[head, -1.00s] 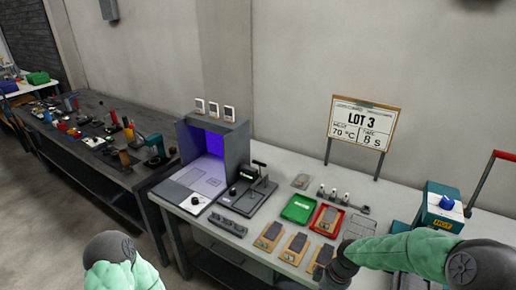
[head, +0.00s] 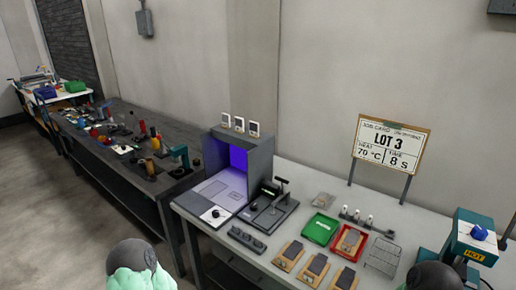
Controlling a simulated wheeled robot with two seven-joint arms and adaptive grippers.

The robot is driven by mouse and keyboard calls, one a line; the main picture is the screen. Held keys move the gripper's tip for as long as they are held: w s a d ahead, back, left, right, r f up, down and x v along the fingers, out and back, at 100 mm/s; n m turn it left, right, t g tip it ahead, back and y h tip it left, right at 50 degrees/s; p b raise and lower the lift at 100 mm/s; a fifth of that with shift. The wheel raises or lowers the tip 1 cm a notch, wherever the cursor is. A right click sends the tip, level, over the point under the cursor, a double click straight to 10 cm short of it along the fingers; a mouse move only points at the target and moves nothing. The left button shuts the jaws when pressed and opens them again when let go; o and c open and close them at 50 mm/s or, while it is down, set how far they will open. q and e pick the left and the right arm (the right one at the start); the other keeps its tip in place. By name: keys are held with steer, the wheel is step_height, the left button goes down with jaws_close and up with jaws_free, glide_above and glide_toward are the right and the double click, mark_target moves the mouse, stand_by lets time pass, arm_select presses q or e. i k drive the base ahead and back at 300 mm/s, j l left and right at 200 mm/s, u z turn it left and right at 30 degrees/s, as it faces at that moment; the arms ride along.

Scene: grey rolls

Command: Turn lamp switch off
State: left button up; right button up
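A grey open-fronted lamp box (head: 248,158) stands at the left end of the light table, its inside glowing violet (head: 238,157). A white panel (head: 215,206) at its front carries a small dark round knob (head: 215,213), which looks like its switch. My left arm shows only as a green sleeve with a dark joint cap at the bottom, left of the table; its gripper is out of view. My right arm shows only as a dark rounded part at the bottom right; its gripper is out of view.
Beside the box are a lever press (head: 269,204), a dark block (head: 247,239), a green tray (head: 320,228), a red tray (head: 349,241), wooden-based pieces (head: 288,253), a wire rack (head: 382,256) and a teal HOT unit (head: 472,240). A LOT 3 sign (head: 391,145) stands behind. A cluttered dark bench (head: 110,160) lies left.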

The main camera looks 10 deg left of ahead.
mark_target(215, 214)
steer(key=i+j+u, duration=0.1)
steer(key=u, duration=0.3)
steer(key=i+u, duration=0.15)
steer(key=u, duration=0.25)
steer(key=i+u, duration=0.1)
steer(key=u, duration=0.3)
